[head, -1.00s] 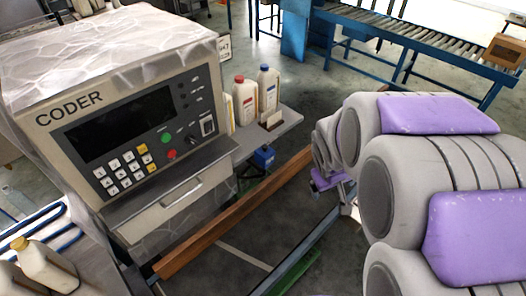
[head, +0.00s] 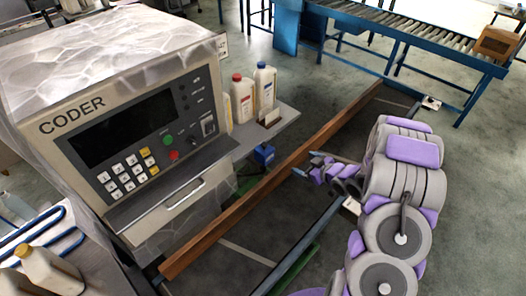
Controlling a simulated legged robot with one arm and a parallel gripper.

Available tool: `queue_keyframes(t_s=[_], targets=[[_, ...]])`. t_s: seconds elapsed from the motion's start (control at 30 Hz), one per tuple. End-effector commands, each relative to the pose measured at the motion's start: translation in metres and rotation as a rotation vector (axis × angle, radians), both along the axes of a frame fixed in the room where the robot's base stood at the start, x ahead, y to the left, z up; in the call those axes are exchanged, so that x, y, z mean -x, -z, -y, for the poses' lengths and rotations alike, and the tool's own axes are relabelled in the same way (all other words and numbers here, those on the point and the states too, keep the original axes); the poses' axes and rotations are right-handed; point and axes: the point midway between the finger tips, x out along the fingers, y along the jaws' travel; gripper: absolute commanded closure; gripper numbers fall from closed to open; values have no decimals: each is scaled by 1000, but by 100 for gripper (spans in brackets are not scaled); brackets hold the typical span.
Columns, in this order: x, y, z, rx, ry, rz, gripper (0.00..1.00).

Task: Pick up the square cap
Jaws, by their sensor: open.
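I cannot make out a square cap for certain in the head view. Two white bottles stand on the side shelf of the coder machine, one with a red cap (head: 237,77) and one with a blue cap (head: 262,65). A bottle at the lower left has a yellow cap (head: 22,251). My gripper (head: 305,163) is small in the picture, open, and points left above the brown rail. It is right of the shelf and apart from the bottles. Nothing shows between its fingers.
The coder machine (head: 185,192) fills the left side. Its shelf (head: 280,118) juts right, with a blue part (head: 263,155) below it. A long brown rail (head: 290,165) runs beside it. A blue roller conveyor (head: 400,30) stands at the back. Floor at the right is clear.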

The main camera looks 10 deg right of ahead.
Motion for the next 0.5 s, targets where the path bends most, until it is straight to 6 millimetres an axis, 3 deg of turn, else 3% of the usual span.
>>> queue_keyframes(t_s=[0.13, 0.5], targets=[[13, 14, -18, -165, -68, 105, 7], [41, 8, -45, -423, -138, 287, 7]])
